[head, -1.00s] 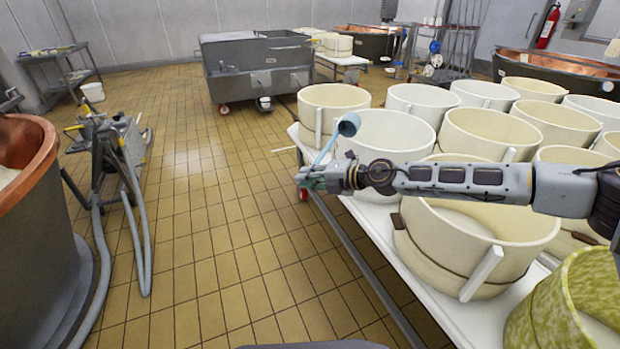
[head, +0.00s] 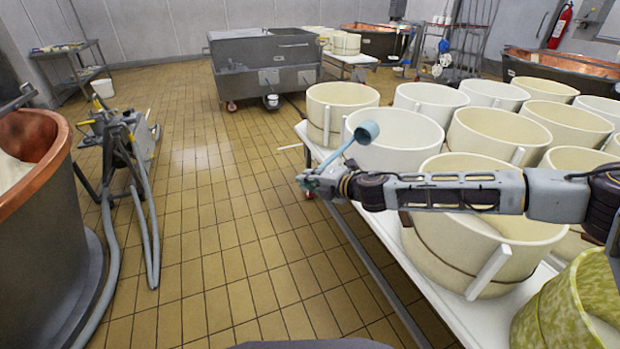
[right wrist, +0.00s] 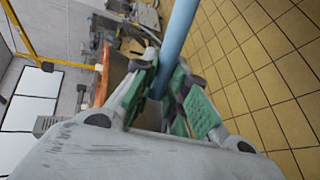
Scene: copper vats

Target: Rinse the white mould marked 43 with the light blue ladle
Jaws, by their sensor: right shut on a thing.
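My right gripper (head: 310,181) is shut on the handle of the light blue ladle (head: 367,132). The ladle's cup is up and to the right of the gripper, in front of a white mould (head: 410,132) in the head view. The right wrist view shows the green fingers (right wrist: 168,88) around the blue handle (right wrist: 178,38). Several white and cream moulds stand on the table; a cream one (head: 450,235) is partly hidden behind my right arm. I can read no number 43 on any mould. My left gripper is not in view.
The white table (head: 455,310) fills the right side, with a yellow-green mottled mould (head: 570,305) at its near end. A copper vat (head: 45,230) and a grey stand with hoses (head: 125,150) are at left. The tiled floor (head: 215,220) between is clear.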

